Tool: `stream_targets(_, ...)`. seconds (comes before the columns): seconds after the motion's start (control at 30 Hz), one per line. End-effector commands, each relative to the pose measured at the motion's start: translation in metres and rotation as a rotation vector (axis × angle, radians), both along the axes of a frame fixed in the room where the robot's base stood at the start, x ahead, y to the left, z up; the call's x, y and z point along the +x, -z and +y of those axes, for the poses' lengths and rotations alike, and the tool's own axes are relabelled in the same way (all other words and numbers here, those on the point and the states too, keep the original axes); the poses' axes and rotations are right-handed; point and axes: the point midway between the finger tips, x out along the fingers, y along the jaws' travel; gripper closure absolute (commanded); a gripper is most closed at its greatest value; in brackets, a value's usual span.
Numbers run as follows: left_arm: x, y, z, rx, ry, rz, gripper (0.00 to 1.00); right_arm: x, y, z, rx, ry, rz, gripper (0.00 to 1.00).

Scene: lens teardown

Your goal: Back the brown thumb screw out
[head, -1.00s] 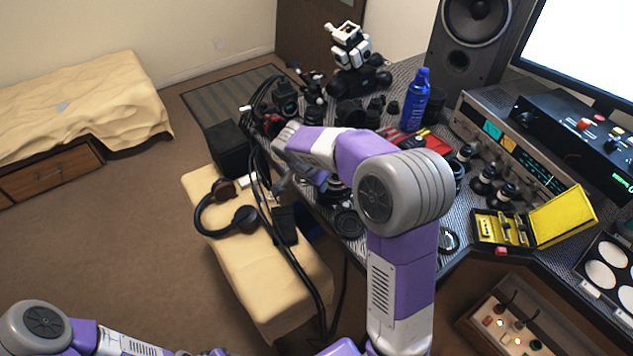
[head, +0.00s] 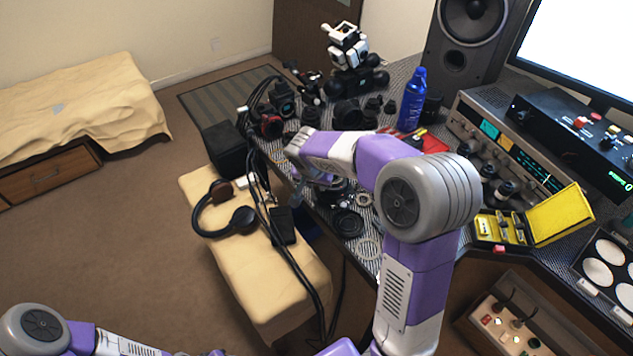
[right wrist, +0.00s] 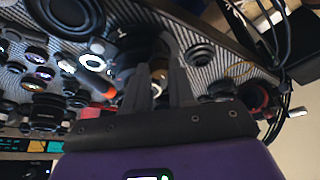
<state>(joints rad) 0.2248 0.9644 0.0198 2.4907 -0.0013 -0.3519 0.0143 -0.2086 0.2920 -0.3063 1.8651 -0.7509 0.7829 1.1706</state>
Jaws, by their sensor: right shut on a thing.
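My right gripper (right wrist: 159,74) is shut on a small brownish thing that looks like the brown thumb screw (right wrist: 158,80), between its two grey fingers in the right wrist view. A dark, round lens-like body (right wrist: 135,48) is just beyond the fingertips. I cannot tell whether the screw is still seated in it. In the head view the right gripper (head: 299,190) is over the desk's near-left edge, and the screw is too small to make out. Only part of my left arm shows at the bottom left; its gripper is out of frame.
A blue spray bottle (head: 412,100) stands behind my right arm. A yellow open case (head: 560,215) is at right. Black cables and headphones (head: 243,220) lie left.

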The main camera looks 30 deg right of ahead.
Motion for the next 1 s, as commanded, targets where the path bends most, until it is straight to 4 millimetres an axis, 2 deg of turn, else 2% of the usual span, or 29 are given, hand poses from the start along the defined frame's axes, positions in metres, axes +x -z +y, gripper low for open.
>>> stream_targets(0.2, 0.000, 0.000, 0.000, 0.000, 0.000, 0.000, 0.57, 0.000, 0.000, 0.000, 0.000, 0.001, 0.001, 1.00)
stream_targets(0.23, 0.000, 0.000, 0.000, 0.000, 0.000, 0.000, 0.57, 0.000, 0.000, 0.000, 0.000, 0.001, 0.001, 0.72)
stream_targets(0.3, 0.000, 0.000, 0.000, 0.000, 0.000, 0.000, 0.57, 0.000, 0.000, 0.000, 0.000, 0.001, 0.001, 0.64)
stream_targets(0.63, 0.000, -0.003, 0.000, 0.000, 0.000, 0.000, 0.57, -0.001, -0.006, 0.002, 0.000, 0.001, 0.000, 0.64)
stream_targets(1.0, 0.000, -0.024, 0.000, 0.000, 0.000, 0.000, 0.57, -0.017, -0.060, 0.018, 0.001, 0.001, -0.001, 0.64)
